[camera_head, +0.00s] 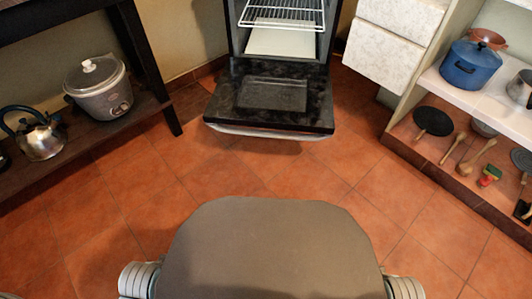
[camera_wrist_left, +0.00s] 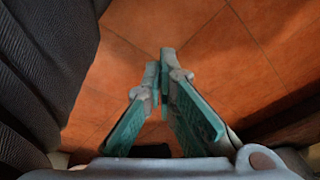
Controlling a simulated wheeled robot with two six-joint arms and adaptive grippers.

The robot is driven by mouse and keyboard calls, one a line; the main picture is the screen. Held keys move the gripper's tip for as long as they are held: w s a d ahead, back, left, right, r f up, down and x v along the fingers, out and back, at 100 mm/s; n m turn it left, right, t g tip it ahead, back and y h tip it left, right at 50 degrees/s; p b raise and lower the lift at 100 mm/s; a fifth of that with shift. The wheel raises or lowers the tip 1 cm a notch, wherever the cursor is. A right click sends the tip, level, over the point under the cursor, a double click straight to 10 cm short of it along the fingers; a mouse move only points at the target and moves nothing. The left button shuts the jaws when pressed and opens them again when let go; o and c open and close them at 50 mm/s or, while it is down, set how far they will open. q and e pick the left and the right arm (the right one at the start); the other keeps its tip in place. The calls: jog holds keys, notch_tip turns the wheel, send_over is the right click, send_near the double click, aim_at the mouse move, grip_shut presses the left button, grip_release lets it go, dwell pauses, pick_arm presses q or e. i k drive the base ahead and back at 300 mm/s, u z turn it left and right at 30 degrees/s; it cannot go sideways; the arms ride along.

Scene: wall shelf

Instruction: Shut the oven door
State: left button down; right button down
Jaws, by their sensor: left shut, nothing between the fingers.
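The oven door (camera_head: 270,96) hangs open in the head view, folded down and out toward me. It is black with a lighter handle bar (camera_head: 266,133) along its near edge. The open oven (camera_head: 283,38) behind it shows a wire rack (camera_head: 283,14) and a pale floor panel. My left gripper (camera_wrist_left: 165,62) shows in the left wrist view, its teal-padded fingers together at the tips with nothing between them, above bare floor tiles. It is far from the door and does not show in the head view. My right gripper is in neither view.
A dark shelf at left holds a slow cooker (camera_head: 100,88) and a kettle (camera_head: 40,135). White drawers (camera_head: 390,52) stand right of the oven. A shelf at right holds a blue pot (camera_head: 470,66), a black pan (camera_head: 433,121) and utensils. The tiled floor (camera_head: 130,185) before the door is clear.

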aim_at(287, 95)
jog(key=u, duration=0.05)
jog(key=k, duration=0.65)
jog(key=z, duration=0.95)
jog(key=i, duration=1.05)
jog(key=u, duration=0.5)
jog(key=i, duration=0.95)
jog(key=u, duration=0.8)
